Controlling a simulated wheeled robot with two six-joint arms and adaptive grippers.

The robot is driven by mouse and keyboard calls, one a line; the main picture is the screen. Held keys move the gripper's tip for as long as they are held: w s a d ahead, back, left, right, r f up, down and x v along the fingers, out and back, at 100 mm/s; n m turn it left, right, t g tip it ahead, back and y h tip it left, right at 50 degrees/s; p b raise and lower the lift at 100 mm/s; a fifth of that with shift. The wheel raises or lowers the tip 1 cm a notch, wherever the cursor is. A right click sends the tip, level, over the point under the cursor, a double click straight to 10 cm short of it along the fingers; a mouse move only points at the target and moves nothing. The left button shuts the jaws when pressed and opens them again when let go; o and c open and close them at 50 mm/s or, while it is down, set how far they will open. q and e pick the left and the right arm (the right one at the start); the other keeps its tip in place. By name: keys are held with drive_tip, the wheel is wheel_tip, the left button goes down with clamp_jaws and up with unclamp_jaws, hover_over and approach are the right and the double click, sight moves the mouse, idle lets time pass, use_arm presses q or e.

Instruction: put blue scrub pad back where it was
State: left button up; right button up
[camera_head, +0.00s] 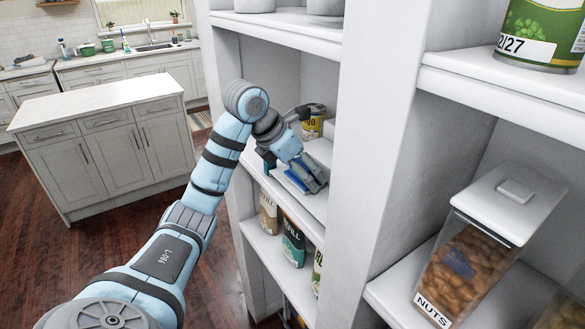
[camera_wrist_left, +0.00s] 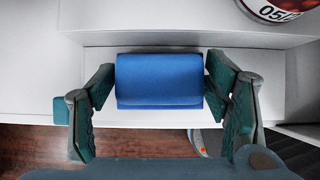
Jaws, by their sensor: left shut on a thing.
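The blue scrub pad (camera_wrist_left: 159,80) is a small, plain blue block. In the left wrist view it sits between the two fingers of my left gripper, which is shut on it at its left and right ends. In the head view my left gripper (camera_head: 306,173) is at the front of a middle shelf (camera_head: 318,204) of the white unit, and only a little blue of the pad (camera_head: 295,181) shows. The pad is over the shelf's front part; whether it touches the board I cannot tell. My right gripper is not in view.
A yellow-labelled can (camera_head: 313,122) stands deeper on the same shelf. Bags, including a green one (camera_head: 293,243), stand on the shelf below. A white upright (camera_head: 365,150) separates this bay from the right one, which holds a nuts container (camera_head: 465,262) and a green can (camera_head: 541,32).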

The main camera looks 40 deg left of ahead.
use_arm(q)
drive_tip(key=shift+s, duration=0.2)
drive_tip(key=o, duration=1.4)
drive_tip(key=shift+o, duration=1.4)
drive_tip(key=shift+w+d+f, duration=0.1)
drive_tip(key=shift+w, duration=0.1)
